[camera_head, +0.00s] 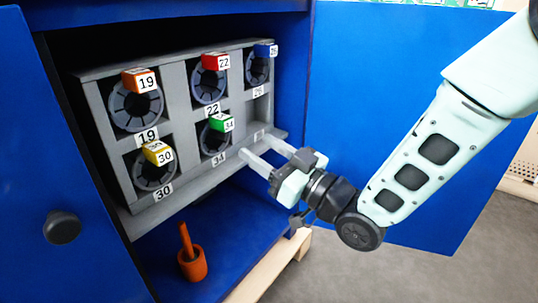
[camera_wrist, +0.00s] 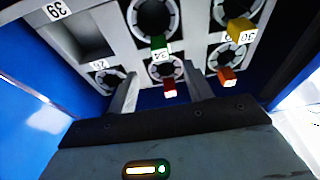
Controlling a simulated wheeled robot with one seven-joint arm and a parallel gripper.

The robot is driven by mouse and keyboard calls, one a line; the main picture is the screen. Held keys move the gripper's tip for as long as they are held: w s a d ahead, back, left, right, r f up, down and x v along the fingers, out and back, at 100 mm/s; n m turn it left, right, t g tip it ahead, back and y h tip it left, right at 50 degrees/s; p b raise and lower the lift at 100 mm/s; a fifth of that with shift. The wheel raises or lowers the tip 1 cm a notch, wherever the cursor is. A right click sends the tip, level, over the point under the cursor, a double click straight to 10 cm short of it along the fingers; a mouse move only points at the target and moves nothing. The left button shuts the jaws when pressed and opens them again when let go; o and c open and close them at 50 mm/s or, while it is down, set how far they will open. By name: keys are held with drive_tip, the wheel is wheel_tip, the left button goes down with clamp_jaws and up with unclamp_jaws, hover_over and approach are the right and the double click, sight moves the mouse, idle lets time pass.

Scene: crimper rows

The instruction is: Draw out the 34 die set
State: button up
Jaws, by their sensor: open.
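The 34 die set (camera_head: 214,138) is a dark grey ring with a green tag block (camera_head: 221,122) marked 34. It sits in the lower middle cell of the grey rack, above a 34 label (camera_head: 218,159). In the wrist view, which shows the rack upside down, the 34 die set (camera_wrist: 155,16) is at top centre with its green block below it. My gripper (camera_head: 256,146) is open and empty, in front of the rack's lower right, to the right of and below the 34 die set. Its fingers (camera_wrist: 165,84) point towards the rack.
Other die sets fill the 19 (camera_head: 136,108), 22 (camera_head: 208,86), 30 (camera_head: 152,175) and upper right (camera_head: 257,68) cells. The lower right cell (camera_wrist: 76,36) is empty. An orange mortar with pestle (camera_head: 192,264) stands on the cabinet floor. Open blue doors flank the cabinet.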

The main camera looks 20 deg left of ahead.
sight(230, 125)
drive_tip(key=shift+p+x, duration=0.75)
drive_tip(key=shift+x, duration=4.15)
drive_tip(key=shift+w, duration=0.1)
clamp_jaws()
drive_tip(key=shift+r, duration=0.2)
drive_tip(key=s+d, duration=0.3)
drive_tip(key=d, duration=0.5)
drive_tip(key=shift+s+d+b, duration=0.3)
drive_tip(key=shift+d+b, duration=0.05)
